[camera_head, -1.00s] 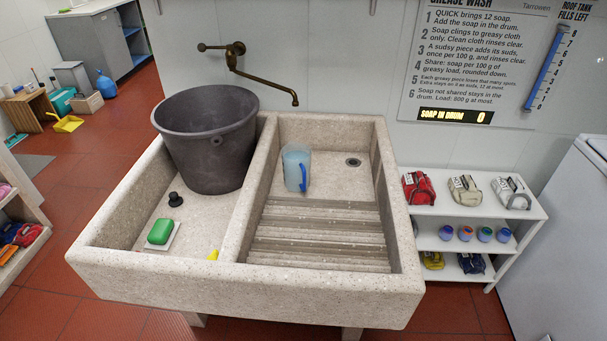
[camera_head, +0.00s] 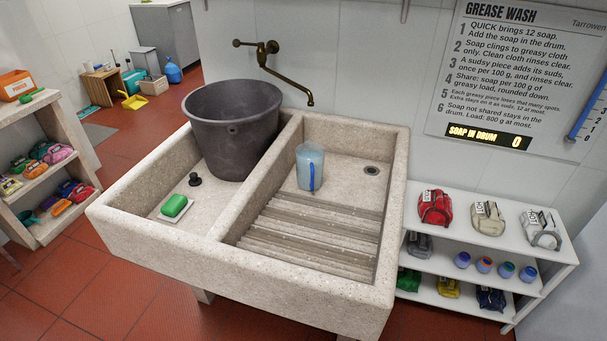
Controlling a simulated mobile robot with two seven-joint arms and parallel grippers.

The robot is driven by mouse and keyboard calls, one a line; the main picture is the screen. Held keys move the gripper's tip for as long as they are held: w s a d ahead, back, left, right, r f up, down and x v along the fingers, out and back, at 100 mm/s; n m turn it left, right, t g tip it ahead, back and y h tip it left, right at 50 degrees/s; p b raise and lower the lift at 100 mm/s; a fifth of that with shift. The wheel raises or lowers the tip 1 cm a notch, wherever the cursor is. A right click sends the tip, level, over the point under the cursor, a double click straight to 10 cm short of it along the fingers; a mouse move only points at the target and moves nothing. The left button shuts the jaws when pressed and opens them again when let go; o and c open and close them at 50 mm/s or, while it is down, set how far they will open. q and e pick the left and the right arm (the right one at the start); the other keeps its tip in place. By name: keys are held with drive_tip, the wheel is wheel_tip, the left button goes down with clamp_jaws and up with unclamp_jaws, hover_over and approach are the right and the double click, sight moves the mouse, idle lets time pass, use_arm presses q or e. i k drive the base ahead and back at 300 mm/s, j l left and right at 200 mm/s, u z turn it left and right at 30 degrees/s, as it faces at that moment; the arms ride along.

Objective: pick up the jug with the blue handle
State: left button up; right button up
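The jug with the blue handle (camera_head: 309,167) is a pale blue, see-through jug. It stands upright in the right basin of the stone washboard sink (camera_head: 260,262), at the back left, just behind the ribbed slope. Its blue handle (camera_head: 312,178) faces toward me. Nothing covers it. Neither of my grippers is in the head view.
A large dark bucket (camera_head: 233,130) stands in the left basin, with a green soap bar (camera_head: 174,206) and a black plug (camera_head: 195,180) in front. A brass tap (camera_head: 285,75) reaches over the sink. A white shelf (camera_head: 470,265) stands at right, a wooden shelf (camera_head: 62,150) at left.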

sight(309, 156)
drive_tip(key=l+u, duration=0.3)
drive_tip(key=l, duration=0.15)
drive_tip(key=l+u, duration=0.65)
drive_tip(key=l, duration=0.25)
drive_tip(key=l+u, duration=0.4)
drive_tip(key=l, duration=0.2)
drive_tip(key=l+u, duration=0.35)
drive_tip(key=l, duration=0.25)
drive_tip(key=k, duration=0.05)
